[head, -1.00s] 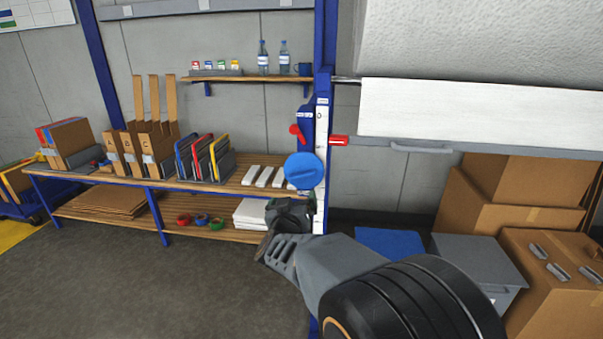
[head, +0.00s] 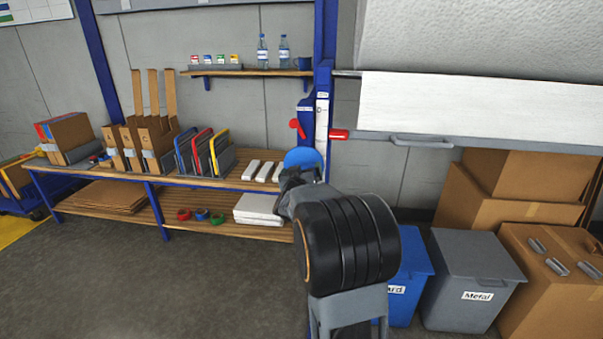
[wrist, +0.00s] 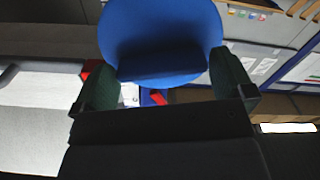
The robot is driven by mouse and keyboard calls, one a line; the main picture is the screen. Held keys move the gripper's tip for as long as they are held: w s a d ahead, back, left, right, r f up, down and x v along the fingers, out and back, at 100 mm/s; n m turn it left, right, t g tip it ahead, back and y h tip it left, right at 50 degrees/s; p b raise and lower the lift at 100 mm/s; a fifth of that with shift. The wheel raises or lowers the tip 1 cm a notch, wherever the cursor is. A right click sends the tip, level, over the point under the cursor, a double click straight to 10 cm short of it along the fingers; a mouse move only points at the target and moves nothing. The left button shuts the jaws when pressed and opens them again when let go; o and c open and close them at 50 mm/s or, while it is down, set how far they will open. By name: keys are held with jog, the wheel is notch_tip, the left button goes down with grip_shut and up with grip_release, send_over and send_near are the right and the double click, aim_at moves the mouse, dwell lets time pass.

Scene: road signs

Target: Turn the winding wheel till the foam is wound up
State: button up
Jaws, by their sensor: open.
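The blue winding wheel (head: 303,157) is mounted on the blue post, below a red lever (head: 297,128). In the wrist view the wheel (wrist: 163,40) fills the top middle, and a raised bar crosses its face. My gripper (wrist: 165,85) is open, with one dark green finger on each side of that bar. I cannot tell whether the fingers touch it. In the head view my arm hides the gripper's tips and the lower part of the wheel. The white foam sheet (head: 480,105) hangs from the large roll at upper right, with a grey handled bar (head: 420,141) along its lower edge.
A wooden bench (head: 190,180) with box files and folders stands left of the post. A blue bin (head: 405,270), a grey Metal bin (head: 465,270) and cardboard boxes (head: 550,255) stand at the right. The floor at left front is clear.

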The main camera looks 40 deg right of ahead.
jog(key=c, duration=0.6)
jog(key=shift+o, duration=0.2)
jog(key=shift+f+m+b, duration=0.1)
jog(key=shift+m+b, duration=0.2)
jog(key=shift+b, duration=0.1)
jog(key=m+b, duration=1.2)
jog(key=m, duration=0.7)
jog(key=shift+m, duration=0.3)
